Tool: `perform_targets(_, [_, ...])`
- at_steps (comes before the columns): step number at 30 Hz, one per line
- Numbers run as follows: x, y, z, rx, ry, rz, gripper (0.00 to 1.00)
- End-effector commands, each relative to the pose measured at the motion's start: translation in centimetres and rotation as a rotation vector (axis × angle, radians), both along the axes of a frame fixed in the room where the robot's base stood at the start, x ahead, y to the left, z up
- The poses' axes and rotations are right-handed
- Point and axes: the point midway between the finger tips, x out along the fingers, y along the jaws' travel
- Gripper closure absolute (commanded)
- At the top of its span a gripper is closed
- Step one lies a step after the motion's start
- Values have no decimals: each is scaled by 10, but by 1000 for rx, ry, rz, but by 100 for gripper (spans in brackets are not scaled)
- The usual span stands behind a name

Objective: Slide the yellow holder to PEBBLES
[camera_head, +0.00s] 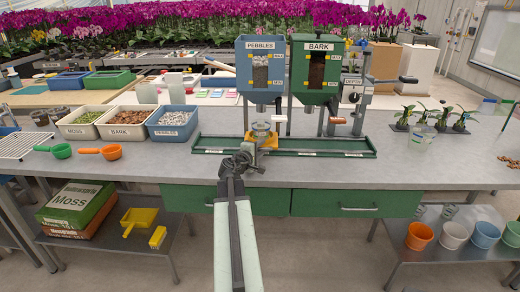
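The yellow holder (268,142) sits on the green track (325,146) toward its left part, below the spout of the blue PEBBLES dispenser (260,65). A clear cup (261,130) stands in the holder. The green BARK dispenser (317,68) is to the right of PEBBLES, with a bare stretch of track below it. My gripper (243,157) is at the front left of the holder, very close to it. It covers part of the holder's left side. I cannot tell whether it touches the holder or whether its fingers are open.
Bins of moss (86,119), bark (127,122) and pebbles (173,122) stand left of the track. Green (62,151) and orange (110,151) scoops lie in front of them. A hand press (355,95) and potted seedlings (440,118) stand to the right. The front counter is clear.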

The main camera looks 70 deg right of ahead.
Motion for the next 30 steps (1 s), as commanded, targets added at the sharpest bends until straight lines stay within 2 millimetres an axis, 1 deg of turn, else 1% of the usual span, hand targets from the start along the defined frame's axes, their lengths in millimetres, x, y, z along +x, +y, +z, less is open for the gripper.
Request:
perform_targets(4, [0, 2, 0, 0, 0, 0, 66])
perform_targets(7, [0, 11, 2, 1, 0, 0, 66])
perform_targets(11, [0, 32, 7, 1, 0, 1, 66])
perform_targets(15, [1, 61, 13, 0, 1, 1, 66])
perform_targets(18, [2, 74, 16, 1, 1, -1, 66])
perform_targets(21, [4, 77, 15, 1, 0, -2, 66])
perform_targets(30, [4, 76, 15, 1, 0, -2, 66])
